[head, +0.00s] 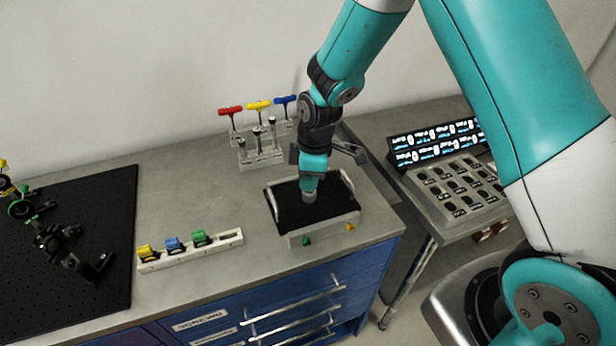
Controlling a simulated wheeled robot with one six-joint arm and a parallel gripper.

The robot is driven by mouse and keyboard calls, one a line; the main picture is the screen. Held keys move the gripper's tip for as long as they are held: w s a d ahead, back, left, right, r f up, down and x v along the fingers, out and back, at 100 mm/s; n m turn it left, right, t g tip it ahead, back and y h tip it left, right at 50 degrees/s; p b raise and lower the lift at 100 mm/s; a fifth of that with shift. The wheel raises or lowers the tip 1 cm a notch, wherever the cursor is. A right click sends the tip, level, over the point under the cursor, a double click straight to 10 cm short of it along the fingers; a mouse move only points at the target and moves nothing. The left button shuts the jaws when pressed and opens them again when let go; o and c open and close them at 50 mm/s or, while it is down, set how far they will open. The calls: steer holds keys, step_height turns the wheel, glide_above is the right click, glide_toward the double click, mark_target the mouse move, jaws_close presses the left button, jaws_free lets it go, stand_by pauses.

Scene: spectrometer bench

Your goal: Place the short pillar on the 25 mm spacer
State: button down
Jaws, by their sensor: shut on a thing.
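My gripper (310,188) points down over the black-topped tray (283,234) on the right part of the bench. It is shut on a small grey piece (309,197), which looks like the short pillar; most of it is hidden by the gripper. I cannot tell whether the piece touches the tray's black surface or hangs just above it. I cannot make out the 25 mm spacer for certain; my gripper may cover it.
Behind the tray stand a clear rack (262,158) with several dark-topped posts and red, yellow and blue T-handled tools (258,106). A white rail (158,264) with coloured holders lies left, beside a black breadboard (95,215). A keypad console (455,190) is at right.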

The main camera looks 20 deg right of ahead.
steer(key=shift+f, duration=0.65)
steer(key=c, duration=1)
jaws_free()
steer(key=shift+r, duration=0.15)
step_height(320, 180, up, 11)
steer(key=d+b, duration=0.1)
steer(key=b, duration=0.3)
steer(key=s+a+r+m+y, duration=0.1)
steer(key=s+r+m, duration=0.1)
steer(key=s, duration=0.6)
steer(key=s+a+r+m+y, duration=0.1)
steer(key=s+r, duration=0.3)
steer(key=s, duration=0.4)
steer(key=s+a+r+m, duration=0.3)
steer(key=s+m, duration=0.1)
steer(key=s, duration=0.5)
steer(key=shift+a+r+y, duration=0.2)
steer(key=shift+r+y, duration=0.05)
steer(key=shift+y, duration=0.15)
